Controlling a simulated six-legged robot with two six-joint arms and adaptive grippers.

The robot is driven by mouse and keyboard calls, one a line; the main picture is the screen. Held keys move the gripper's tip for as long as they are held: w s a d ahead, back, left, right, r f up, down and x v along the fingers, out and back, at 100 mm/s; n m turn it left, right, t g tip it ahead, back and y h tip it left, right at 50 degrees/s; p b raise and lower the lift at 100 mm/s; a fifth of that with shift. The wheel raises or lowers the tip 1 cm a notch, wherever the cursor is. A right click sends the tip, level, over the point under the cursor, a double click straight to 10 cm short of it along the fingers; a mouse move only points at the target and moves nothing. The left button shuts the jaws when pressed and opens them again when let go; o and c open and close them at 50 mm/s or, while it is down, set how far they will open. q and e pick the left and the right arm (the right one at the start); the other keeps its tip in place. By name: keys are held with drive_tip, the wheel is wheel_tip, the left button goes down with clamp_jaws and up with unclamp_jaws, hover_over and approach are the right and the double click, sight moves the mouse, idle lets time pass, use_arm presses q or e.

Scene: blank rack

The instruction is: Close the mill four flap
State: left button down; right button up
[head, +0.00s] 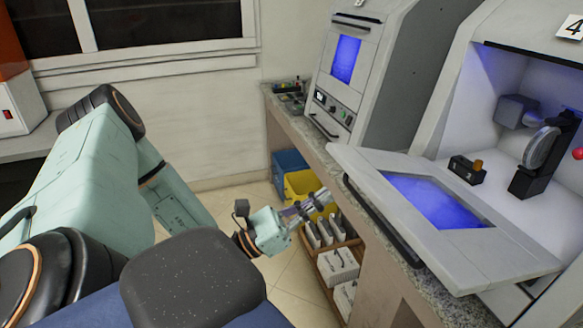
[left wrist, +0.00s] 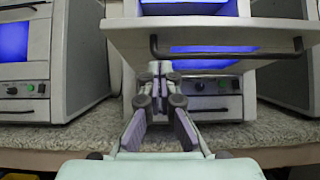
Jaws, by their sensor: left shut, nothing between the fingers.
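The mill four flap (head: 487,246) is open and sticks out roughly level from the machine with the 4 sign (head: 573,27). It has a blue window and a dark bar handle (head: 383,222) along its front edge. My left gripper (head: 325,197) is shut and empty, in front of the flap and apart from its handle in the head view. In the left wrist view the fingertips (left wrist: 160,68) point at the machine's front panel, below the flap (left wrist: 200,38) and left of most of its handle (left wrist: 225,53). My right gripper is out of view.
A neighbouring mill (head: 343,90) with its flap shut stands to the left on the speckled counter (head: 300,125). Blue (head: 290,165) and yellow (head: 302,185) bins and a wooden rack of white items (head: 338,265) sit below. Inside mill four are a vise (head: 467,170) and a dark fixture.

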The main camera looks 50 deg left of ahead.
sight(342, 167)
use_arm(q)
drive_tip(key=r+p, duration=0.1)
drive_tip(key=r, duration=0.1)
drive_tip(key=w+r+p, duration=0.1)
drive_tip(key=r, duration=0.1)
drive_tip(key=shift+d+r+p, duration=0.15)
drive_tip(key=shift+p, duration=0.15)
drive_tip(key=shift+d+r, duration=0.1)
drive_tip(key=shift+r, duration=0.05)
drive_tip(key=shift+w, duration=0.1)
drive_tip(key=shift+r+y+p, duration=0.1)
drive_tip(key=shift+y+p, duration=0.2)
drive_tip(key=shift+p, duration=0.35)
